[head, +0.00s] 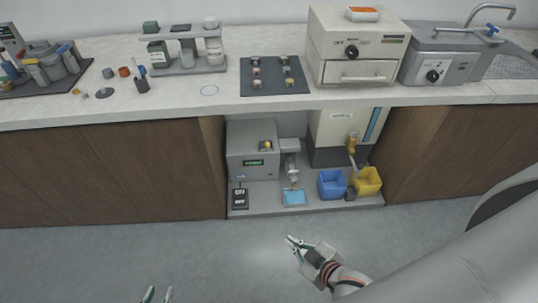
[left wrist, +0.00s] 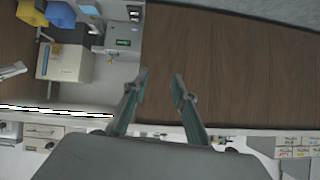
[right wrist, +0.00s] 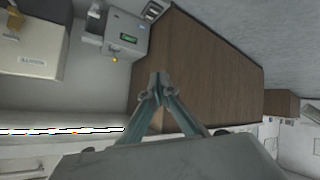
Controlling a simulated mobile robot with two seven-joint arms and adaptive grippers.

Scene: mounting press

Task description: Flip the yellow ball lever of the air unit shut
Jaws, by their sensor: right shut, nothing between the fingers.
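A grey box unit (head: 240,163) with a small green display stands at the left of the low bay under the counter. A small yellow lever end (head: 266,146) shows on its upper right front; it also shows in the right wrist view (right wrist: 114,59). Whether the lever is open or shut is too small to tell. My right gripper (head: 292,242) is shut and empty, in front of the bay and apart from the unit. My left gripper (head: 157,294) is open and empty at the bottom of the head view, farther from the bay.
Right of the unit are a grey fitting (head: 290,146), a light-blue tray (head: 294,197), a blue bin (head: 331,184) and a yellow bin (head: 368,181). A beige machine (head: 333,126) has a yellow part. Wooden cabinets (head: 110,175) flank the bay. The floor in front is clear.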

